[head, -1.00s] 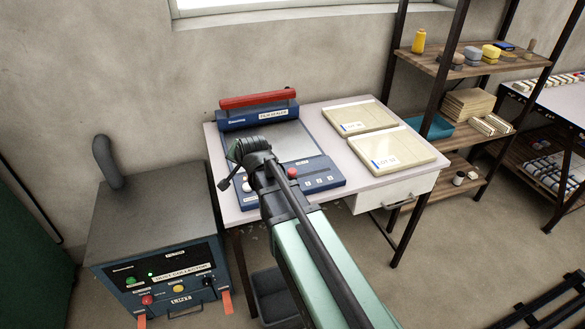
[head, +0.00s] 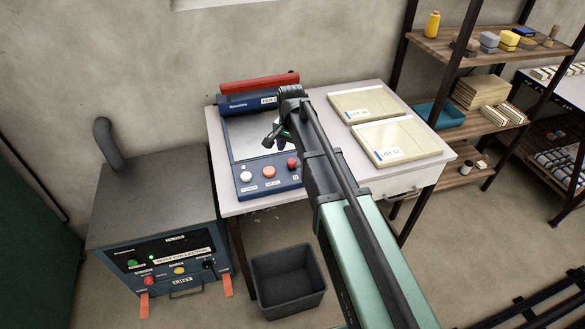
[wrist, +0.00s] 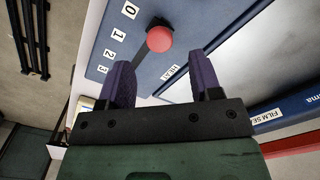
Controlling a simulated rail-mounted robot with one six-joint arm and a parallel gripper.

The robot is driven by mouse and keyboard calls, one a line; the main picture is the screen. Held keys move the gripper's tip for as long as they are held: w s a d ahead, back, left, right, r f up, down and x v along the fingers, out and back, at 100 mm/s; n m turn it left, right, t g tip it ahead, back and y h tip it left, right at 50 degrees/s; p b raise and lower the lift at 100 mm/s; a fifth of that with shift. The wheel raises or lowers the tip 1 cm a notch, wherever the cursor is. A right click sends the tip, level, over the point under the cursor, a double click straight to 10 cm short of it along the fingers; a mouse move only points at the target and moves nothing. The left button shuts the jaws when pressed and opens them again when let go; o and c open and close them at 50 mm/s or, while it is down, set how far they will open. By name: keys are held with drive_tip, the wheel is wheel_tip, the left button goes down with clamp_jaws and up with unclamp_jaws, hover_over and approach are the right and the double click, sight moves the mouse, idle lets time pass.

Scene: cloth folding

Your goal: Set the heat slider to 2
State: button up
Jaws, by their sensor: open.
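The film sealer (head: 232,140) is a blue machine with a grey plate and a raised red bar, on the table. Its heat slider has a round red knob (wrist: 160,40), also visible at the panel's right side in the head view (head: 292,163). In the wrist view the slot runs beside labels 0, 1, 2 and 3 (wrist: 103,70). The knob stands near the 0–1 end; its exact mark is unclear. My gripper (wrist: 162,78) is open and empty, its purple fingers apart, with the knob just beyond them. In the head view my arm partly hides my gripper (head: 277,132).
A white button (head: 246,175) and an orange button (head: 268,172) sit left of the knob. Two cream lot boxes, the rear one (head: 362,104) and the front one (head: 398,142), lie right of the sealer. A dust collector (head: 150,215) stands left; a dark bin (head: 288,280) is below.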

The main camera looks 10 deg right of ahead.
sight(291, 161)
wheel_tip(291, 161, down, 5)
drive_tip(key=b, duration=0.3)
drive_tip(key=shift+r, duration=0.1)
